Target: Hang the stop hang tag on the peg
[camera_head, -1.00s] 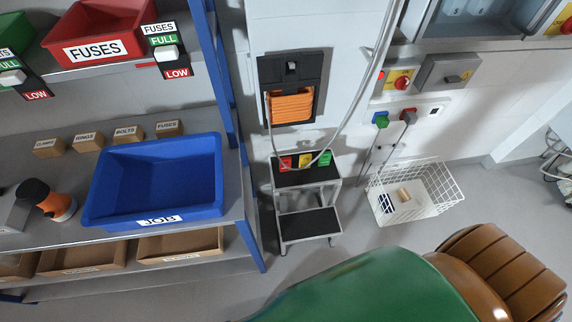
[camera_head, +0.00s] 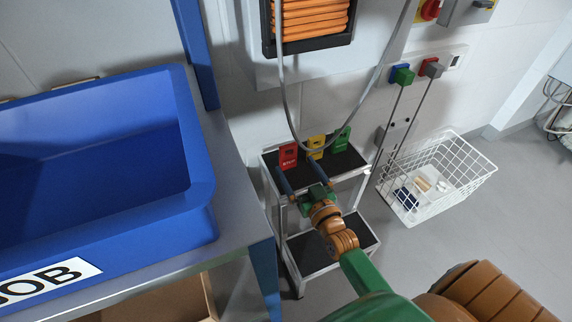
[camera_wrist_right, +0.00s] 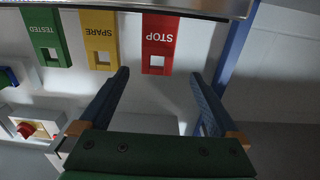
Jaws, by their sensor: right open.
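The red STOP tag (camera_head: 288,156) is at the back of the small step stand's top, beside a yellow tag and a green tag. In the right wrist view the STOP tag (camera_wrist_right: 160,45) appears upside down, with a square hole near its end. My right gripper (camera_head: 297,170) is open and empty, just in front of the STOP tag. In the right wrist view its fingers (camera_wrist_right: 158,78) are spread apart, with the tag ahead between their lines and not touching them. My left gripper is out of view. I cannot identify the peg.
The yellow SPARE tag (camera_head: 316,146) and green TESTED tag (camera_head: 340,140) stand close to the right of the STOP tag. A grey hose (camera_head: 283,95) loops down near them. A blue bin (camera_head: 110,235) is at left and a white wire basket (camera_head: 450,192) at right.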

